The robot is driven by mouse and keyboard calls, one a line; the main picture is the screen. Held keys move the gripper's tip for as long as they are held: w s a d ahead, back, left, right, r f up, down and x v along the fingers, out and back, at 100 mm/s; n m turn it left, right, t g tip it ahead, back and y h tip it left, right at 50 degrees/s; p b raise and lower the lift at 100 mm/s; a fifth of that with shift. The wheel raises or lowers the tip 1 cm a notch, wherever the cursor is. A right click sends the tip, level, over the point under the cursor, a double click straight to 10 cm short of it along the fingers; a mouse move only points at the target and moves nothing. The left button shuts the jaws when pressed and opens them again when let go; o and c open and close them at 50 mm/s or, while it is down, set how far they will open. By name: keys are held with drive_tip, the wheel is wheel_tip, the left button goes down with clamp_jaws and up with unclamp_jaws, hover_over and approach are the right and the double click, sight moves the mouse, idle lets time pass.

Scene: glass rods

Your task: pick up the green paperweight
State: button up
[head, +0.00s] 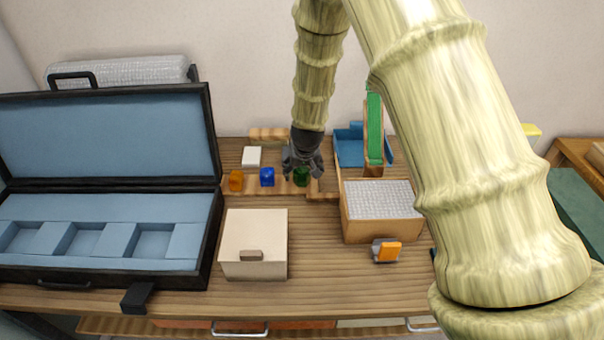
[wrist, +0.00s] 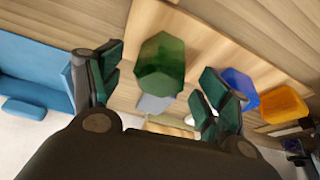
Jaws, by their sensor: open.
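The green paperweight (head: 301,176) stands on a low wooden strip at the back of the table, at the right end of a row of coloured paperweights. In the wrist view the green paperweight (wrist: 160,64) is a faceted, glassy block between and beyond my fingertips. My gripper (head: 303,168) is open and empty, just above and around the paperweight's place in the head view. In the wrist view my gripper (wrist: 160,82) has its two fingers spread to either side of it, with no visible contact.
A blue paperweight (head: 267,177) and an orange one (head: 236,181) stand left of the green one. A blue tray with a green upright piece (head: 374,130) is to the right. A cream box (head: 254,240), a grey-topped wooden box (head: 382,227) and an open black case (head: 212,225) stand nearby.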

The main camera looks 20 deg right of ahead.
drive_tip(key=shift+w+f, duration=0.25)
drive_tip(key=shift+f, duration=0.45)
drive_tip(key=shift+c, duration=0.4)
drive_tip(key=c, duration=1.2)
drive_tip(key=shift+r, duration=0.15)
